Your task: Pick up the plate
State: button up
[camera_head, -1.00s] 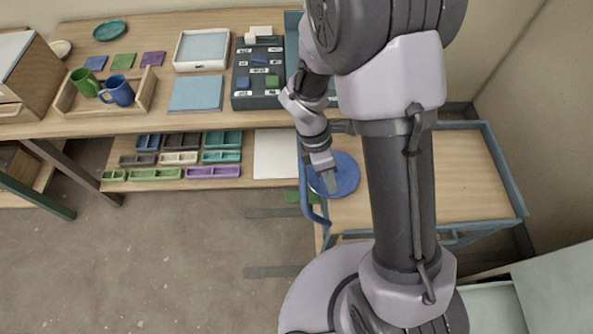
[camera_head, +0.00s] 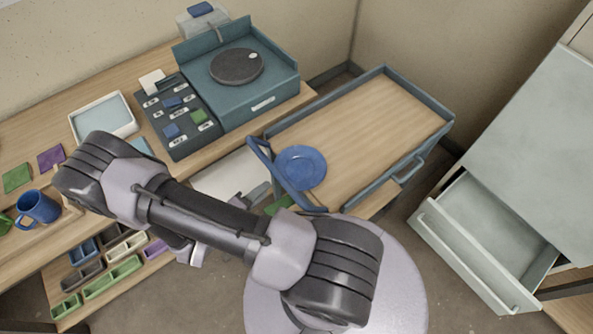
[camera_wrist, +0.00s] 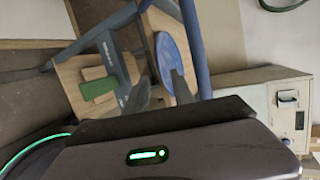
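The blue plate (camera_head: 300,167) lies flat on the left end of the cart's wooden top (camera_head: 365,125), just inside the blue handle. It also shows in the wrist view (camera_wrist: 166,58), partly hidden behind one finger. My gripper (camera_head: 258,192) is left of the plate, outside the cart handle and apart from the plate. In the wrist view, my gripper's two dark fingers (camera_wrist: 160,90) stand apart with nothing visible held between them.
The cart's blue handle (camera_head: 284,178) rises between my gripper and the plate. A green block (camera_head: 279,204) is close by. A bench with a pottery wheel (camera_head: 237,66) stands behind. An open drawer (camera_head: 490,235) juts out at right. The rest of the cart top is clear.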

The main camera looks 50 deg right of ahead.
jog(key=b+x, duration=0.2)
jog(key=x, duration=0.6)
jog(key=shift+w, duration=0.4)
grip_shut()
dwell(0.7)
